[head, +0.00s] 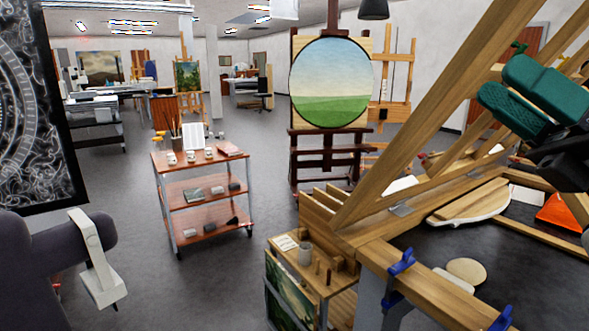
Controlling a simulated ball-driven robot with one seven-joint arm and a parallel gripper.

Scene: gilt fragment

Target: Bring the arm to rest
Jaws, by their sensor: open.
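My gripper (499,82) is at the upper right, close to the camera. It has two green fingers, the lower one ridged, on a dark body that runs toward the right edge. The fingers stand apart, with nothing visible held between them. They are in front of the slanted wooden beams of a large frame (440,90). Part of the dark body is cut off by the picture edge.
The wooden frame rises from a dark-topped table (440,240) with blue clamps (401,264). A red-brown trolley (208,222), an easel with a round landscape (331,82) and a dark patterned panel (38,110) stand around open grey floor.

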